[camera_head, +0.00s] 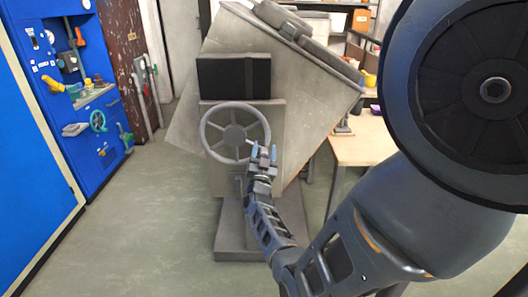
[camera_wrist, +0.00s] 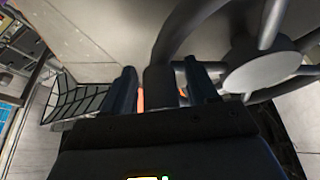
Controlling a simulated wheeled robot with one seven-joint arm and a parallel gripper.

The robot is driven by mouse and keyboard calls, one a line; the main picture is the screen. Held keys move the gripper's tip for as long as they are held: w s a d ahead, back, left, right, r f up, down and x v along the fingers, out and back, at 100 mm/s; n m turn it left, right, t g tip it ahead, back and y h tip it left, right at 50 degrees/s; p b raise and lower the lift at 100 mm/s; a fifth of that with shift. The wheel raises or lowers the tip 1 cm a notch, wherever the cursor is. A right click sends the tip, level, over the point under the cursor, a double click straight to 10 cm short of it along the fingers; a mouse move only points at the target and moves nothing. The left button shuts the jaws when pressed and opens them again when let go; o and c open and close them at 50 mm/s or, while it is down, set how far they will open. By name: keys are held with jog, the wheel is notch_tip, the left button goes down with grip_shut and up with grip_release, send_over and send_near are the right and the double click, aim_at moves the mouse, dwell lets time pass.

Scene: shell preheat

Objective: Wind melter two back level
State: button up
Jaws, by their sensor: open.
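The melter (camera_head: 312,95) is a large grey box, tilted well off level on its stand (camera_head: 232,250). A grey spoked handwheel (camera_head: 235,137) faces me on its front. My gripper (camera_head: 262,154) is at the wheel's lower right rim. In the wrist view, the open fingers of my gripper (camera_wrist: 160,88) stand on either side of a dark section of the wheel's rim. The wheel's hub (camera_wrist: 262,68) is to the right there. I cannot tell whether the fingers touch the rim. No number on the melter is legible.
A blue cabinet (camera_head: 30,150) with tools and fittings stands at the left. A wooden-topped table (camera_head: 362,148) is close behind the melter's right side. Green floor (camera_head: 130,225) is free at left. My own arm covers much of the right side.

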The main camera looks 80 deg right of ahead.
grip_shut()
dwell(0.3)
jog(key=shift+r, duration=0.1)
